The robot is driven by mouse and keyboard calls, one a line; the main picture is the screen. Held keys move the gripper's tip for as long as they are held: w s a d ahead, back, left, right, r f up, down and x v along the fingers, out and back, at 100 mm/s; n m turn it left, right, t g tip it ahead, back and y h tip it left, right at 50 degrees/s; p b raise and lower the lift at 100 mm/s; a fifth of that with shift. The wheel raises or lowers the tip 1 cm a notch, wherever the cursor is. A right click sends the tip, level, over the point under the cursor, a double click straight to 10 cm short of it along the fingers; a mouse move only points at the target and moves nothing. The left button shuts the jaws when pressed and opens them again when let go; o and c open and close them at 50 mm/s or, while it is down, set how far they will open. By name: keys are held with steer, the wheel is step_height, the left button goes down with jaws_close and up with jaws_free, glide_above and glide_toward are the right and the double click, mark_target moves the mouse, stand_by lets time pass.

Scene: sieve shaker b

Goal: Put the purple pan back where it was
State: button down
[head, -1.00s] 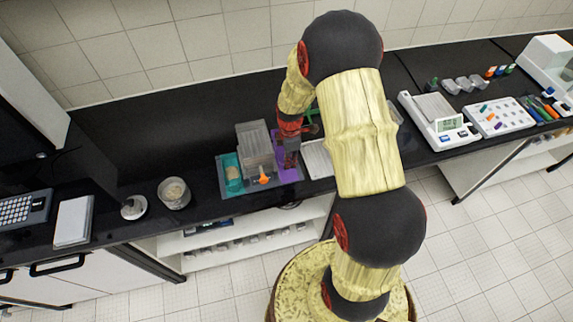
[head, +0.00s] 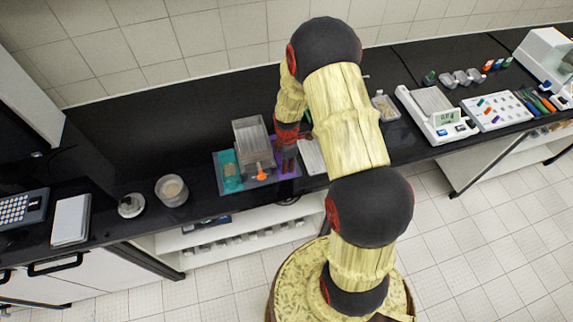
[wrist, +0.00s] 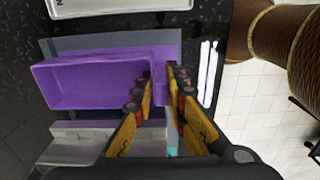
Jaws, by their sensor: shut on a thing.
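The purple pan (wrist: 95,80) is an open, shallow rectangular pan in the wrist view. It lies on or just above a grey tray (wrist: 62,46); I cannot tell whether it touches. My gripper (wrist: 162,75) is shut on the pan's right-hand end, with the fingers pointing down at it. In the head view my gripper (head: 289,165) is at the right side of the shaker, and only bits of purple (head: 284,187) show around it. The shaker's clear stacked box (head: 250,140) stands just left of my gripper, with an orange knob (head: 262,173) in front.
A teal pan (head: 229,178) sits left of the clear box. A pale flat plate (head: 312,156) lies close to the right of my gripper. A glass jar (head: 172,190) stands farther left and a balance (head: 436,112) to the right. The bench behind the shaker is clear.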

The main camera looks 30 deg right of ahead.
steer(key=shift+f, duration=0.3)
steer(key=c, duration=1.8)
jaws_free()
